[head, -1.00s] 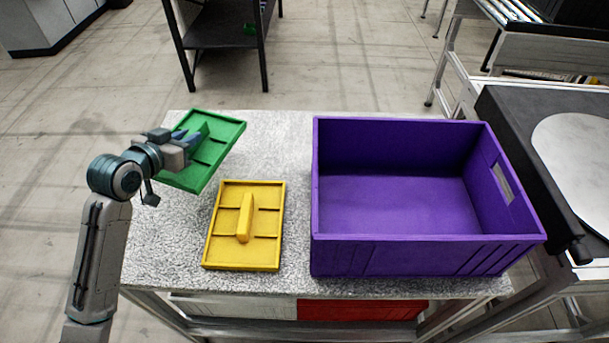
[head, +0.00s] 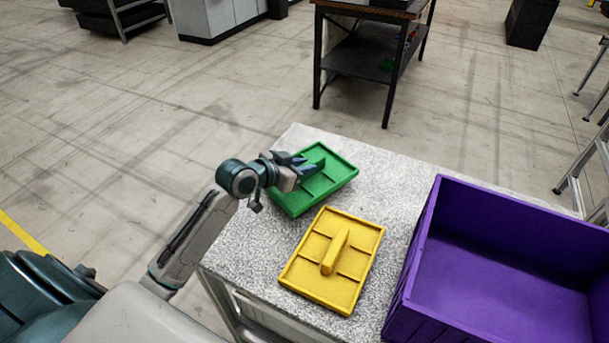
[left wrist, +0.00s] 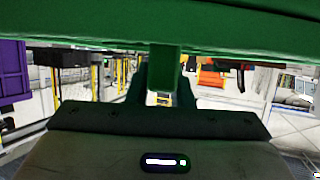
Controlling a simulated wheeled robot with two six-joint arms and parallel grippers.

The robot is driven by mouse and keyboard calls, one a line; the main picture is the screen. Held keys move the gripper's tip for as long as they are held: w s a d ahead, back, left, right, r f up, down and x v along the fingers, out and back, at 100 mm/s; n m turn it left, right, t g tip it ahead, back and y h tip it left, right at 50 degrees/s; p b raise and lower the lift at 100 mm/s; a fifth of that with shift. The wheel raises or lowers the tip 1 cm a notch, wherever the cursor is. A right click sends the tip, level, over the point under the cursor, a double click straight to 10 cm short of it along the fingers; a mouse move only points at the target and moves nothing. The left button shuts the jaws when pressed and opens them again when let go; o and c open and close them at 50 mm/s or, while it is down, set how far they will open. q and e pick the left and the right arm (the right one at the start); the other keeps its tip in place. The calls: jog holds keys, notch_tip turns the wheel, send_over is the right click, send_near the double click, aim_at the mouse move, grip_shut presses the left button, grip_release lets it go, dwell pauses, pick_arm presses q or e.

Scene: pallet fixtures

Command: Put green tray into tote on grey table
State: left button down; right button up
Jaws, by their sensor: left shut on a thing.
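The green tray (head: 330,178) is at the far left corner of the grey table (head: 385,190), tilted in my left gripper. My left gripper (head: 308,168) is shut on the tray's central handle. In the left wrist view the tray (left wrist: 160,30) fills the top, with its handle (left wrist: 165,62) between the fingers. Whether the tray touches the table is hard to tell. The purple tote (head: 420,270) stands on the right of the table, cut off by the picture's edge. It also shows in the left wrist view (left wrist: 12,70). My right gripper is out of view.
A yellow tray (head: 318,280) with an upright handle lies flat on the table between the green tray and the tote. A dark workbench (head: 370,55) stands on the floor behind. The tote's visible inside is empty.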

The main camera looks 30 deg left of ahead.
pick_arm(q)
jog(key=shift+f, duration=1.85)
jog(key=c, duration=1.3)
grip_release()
jog(key=shift+r, duration=0.15)
